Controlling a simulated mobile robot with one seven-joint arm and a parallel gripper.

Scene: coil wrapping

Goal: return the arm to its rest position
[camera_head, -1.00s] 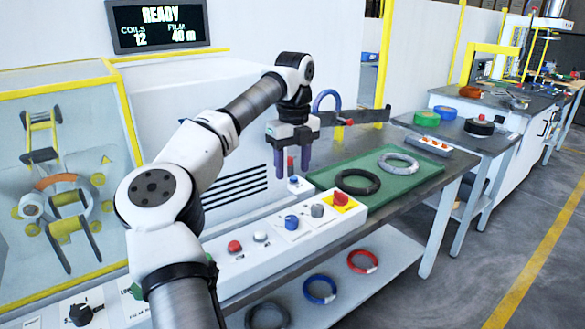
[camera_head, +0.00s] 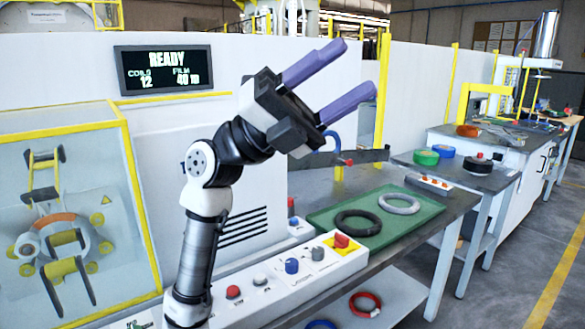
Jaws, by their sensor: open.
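My gripper (camera_head: 338,80) is raised in the middle of the head view, above the control panel and clear of it. Its two purple fingers are spread apart, point up and to the right, and hold nothing. My arm stands nearly upright below it, bent at the elbow, in front of the wrapping machine. The wrist hides part of the machine's white wall.
The control panel (camera_head: 263,288) with knobs and buttons runs below. A green tray (camera_head: 420,215) holds a black coil (camera_head: 345,229) and a grey coil (camera_head: 387,204). The caged wrapper (camera_head: 140,180) stands at left under a READY display (camera_head: 162,68). Open air surrounds the gripper.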

